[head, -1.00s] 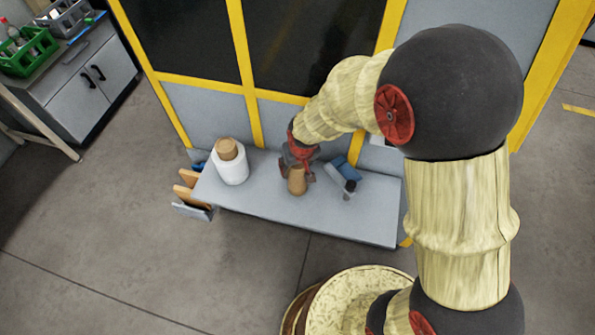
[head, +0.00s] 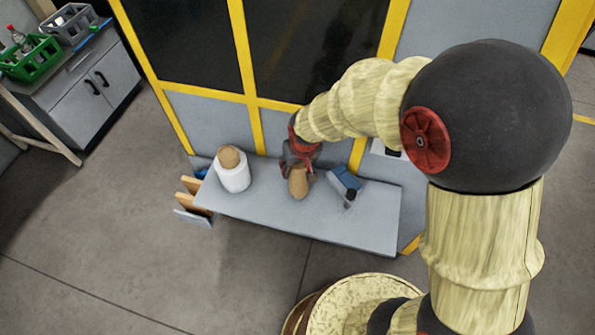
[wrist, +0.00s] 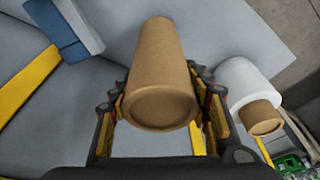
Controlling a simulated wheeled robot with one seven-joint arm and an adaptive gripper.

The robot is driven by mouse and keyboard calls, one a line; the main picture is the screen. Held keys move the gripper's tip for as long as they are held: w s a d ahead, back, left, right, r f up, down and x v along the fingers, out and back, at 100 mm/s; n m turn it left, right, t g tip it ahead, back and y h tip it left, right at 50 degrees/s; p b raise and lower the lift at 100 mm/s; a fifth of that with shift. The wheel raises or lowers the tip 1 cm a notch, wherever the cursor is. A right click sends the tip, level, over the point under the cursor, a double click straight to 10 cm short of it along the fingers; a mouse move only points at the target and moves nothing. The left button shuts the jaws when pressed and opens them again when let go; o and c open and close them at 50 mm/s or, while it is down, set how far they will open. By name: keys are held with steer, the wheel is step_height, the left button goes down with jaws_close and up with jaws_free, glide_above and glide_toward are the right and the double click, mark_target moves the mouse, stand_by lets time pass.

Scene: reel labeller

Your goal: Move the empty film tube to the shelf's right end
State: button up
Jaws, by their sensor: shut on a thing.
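The empty film tube (head: 298,184) is a plain brown cardboard cylinder. My gripper (head: 301,168) is shut on it over the middle of the grey shelf (head: 345,226). In the wrist view the tube (wrist: 158,75) stands between the two fingers of my gripper (wrist: 160,108), which press on its sides. I cannot tell whether the tube's far end touches the shelf. The shelf's right end is bare.
A white film roll on a brown core (head: 233,177) stands at the shelf's left. A blue and grey hand tool (head: 344,186) lies just right of my gripper. A yellow-framed wall rises behind.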

step_height(320, 180, up, 6)
steer(key=shift+f+p, duration=0.1)
steer(key=shift+p, duration=0.55)
steer(key=shift+r+p, duration=2.2)
steer(key=shift+r, duration=1)
